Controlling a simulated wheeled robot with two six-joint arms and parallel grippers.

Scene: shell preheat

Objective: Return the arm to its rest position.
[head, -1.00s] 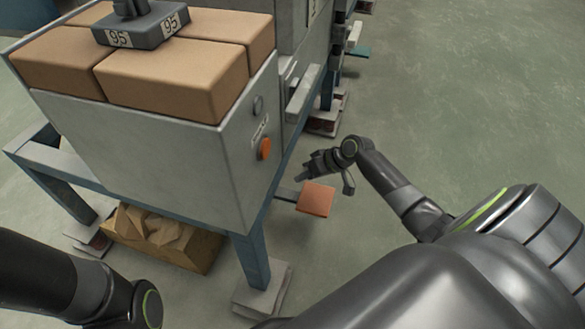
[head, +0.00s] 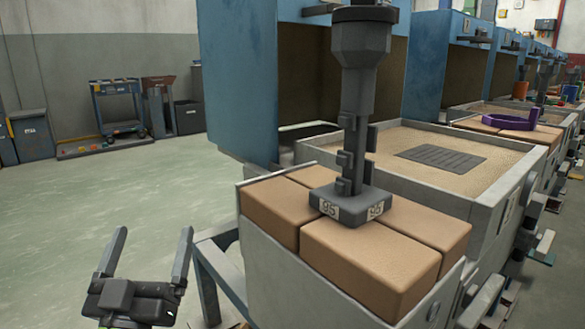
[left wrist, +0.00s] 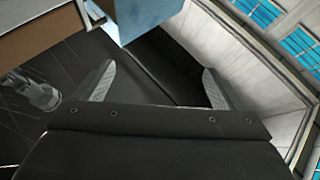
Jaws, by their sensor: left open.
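My left gripper (head: 147,262) shows at the lower left of the head view, with its two fingers pointing up and spread apart. Nothing is between them. It is beside the near grey box, in free air to its left. In the left wrist view the same gripper (left wrist: 158,88) has its fingers wide apart and empty. My right gripper is not in the head view now.
A metal box (head: 268,262) with tan blocks (head: 370,255) stands close on the right. A dark tool marked 95 (head: 345,205) rests on the blocks. Blue cabinets (head: 240,70) stand behind. A cart (head: 118,105) is far left. The floor (head: 90,200) at left is clear.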

